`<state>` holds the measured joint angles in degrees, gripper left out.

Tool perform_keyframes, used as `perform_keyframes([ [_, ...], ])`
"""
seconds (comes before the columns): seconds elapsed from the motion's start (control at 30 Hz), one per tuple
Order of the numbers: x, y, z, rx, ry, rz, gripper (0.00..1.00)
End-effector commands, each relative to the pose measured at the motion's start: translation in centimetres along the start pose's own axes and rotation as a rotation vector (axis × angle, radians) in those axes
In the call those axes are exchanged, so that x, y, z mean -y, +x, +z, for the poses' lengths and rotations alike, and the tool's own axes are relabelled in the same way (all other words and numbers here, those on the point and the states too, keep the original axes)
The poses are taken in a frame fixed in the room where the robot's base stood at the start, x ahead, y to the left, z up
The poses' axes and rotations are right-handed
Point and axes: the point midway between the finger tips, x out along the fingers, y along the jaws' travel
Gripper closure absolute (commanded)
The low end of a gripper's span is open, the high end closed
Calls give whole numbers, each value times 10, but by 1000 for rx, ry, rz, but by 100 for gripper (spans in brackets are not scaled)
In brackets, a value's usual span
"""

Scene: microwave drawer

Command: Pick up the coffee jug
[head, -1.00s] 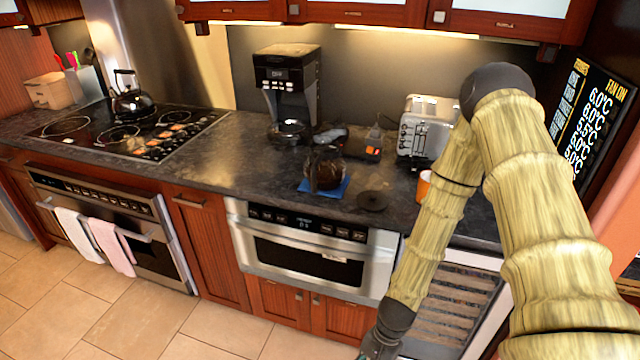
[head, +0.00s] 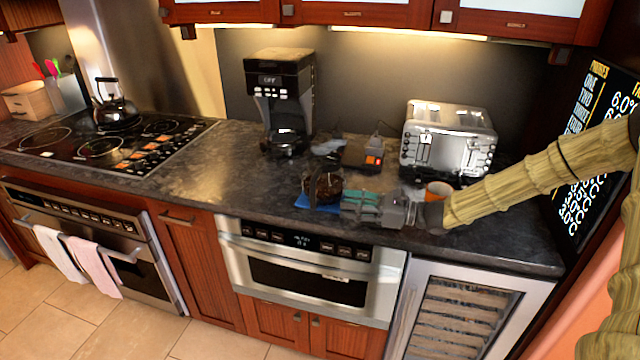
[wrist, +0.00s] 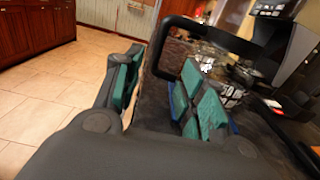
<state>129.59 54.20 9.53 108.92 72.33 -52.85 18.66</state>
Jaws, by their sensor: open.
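An orange cup (head: 437,190) stands behind my gripper, close to my arm. A toaster (head: 448,140) and a coffee machine (head: 284,95) stand at the back. A small dark device with an orange screen (head: 366,157) sits behind the jug. The counter left of the jug is clear.

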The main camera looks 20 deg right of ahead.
Motion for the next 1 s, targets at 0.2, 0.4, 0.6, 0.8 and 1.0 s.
perform_keyframes([
  [0.2,2,20,4,7,2,-4,60],
  [0.4,1,44,4,6,2,-4,60],
  [0.6,1,55,4,8,2,-3,60],
  [0.8,-2,67,8,6,1,-1,60],
  [1.0,-8,88,12,5,1,-1,60],
])
